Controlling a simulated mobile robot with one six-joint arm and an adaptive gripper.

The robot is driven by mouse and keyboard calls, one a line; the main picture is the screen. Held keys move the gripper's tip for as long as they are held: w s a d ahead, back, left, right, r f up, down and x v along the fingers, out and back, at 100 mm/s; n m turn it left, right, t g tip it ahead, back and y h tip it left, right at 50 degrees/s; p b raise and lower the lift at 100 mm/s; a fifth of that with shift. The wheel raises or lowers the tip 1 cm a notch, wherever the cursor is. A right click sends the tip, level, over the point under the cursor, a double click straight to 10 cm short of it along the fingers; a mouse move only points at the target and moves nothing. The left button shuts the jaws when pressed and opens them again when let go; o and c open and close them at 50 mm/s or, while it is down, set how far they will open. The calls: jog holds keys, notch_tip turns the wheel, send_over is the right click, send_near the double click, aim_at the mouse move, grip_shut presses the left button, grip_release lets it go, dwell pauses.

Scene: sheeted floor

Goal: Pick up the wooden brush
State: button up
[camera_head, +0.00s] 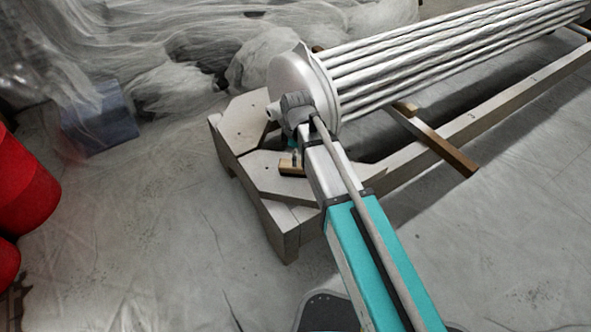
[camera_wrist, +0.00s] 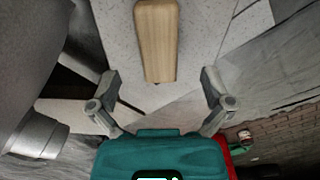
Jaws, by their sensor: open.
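The wooden brush (camera_wrist: 157,38) shows in the wrist view as a pale, oblong wooden block at the top centre, lying on a light grey speckled surface. In the head view the brush (camera_head: 291,168) is a small tan block on the grey frame's end, partly hidden by my arm. My gripper (camera_wrist: 160,78) is open and empty. Its two fingers stand apart to the left and right of the brush's near end, not touching it in the picture. In the head view my gripper is mostly hidden behind my arm. The brush's underside is not visible.
A large white drum with long pipes (camera_head: 440,62) rests on a grey frame (camera_head: 285,225) beside my arm. Wooden crossbars (camera_head: 435,140) lie under the pipes. Red barrels (camera_head: 25,190) stand at the left, and a blue box (camera_head: 100,120) under sheeting. The sheeted floor at front left is clear.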

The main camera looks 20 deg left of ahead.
aim_at(294, 169)
jog(key=f+b, duration=0.3)
jog(key=shift+a+f+b, duration=0.25)
jog(key=shift+a+b, duration=0.05)
jog(key=shift+a, duration=0.1)
jog(key=shift+f+b, duration=0.85)
jog(key=c, duration=1.2)
jog(key=shift+c, duration=0.2)
jog(key=shift+r, duration=0.25)
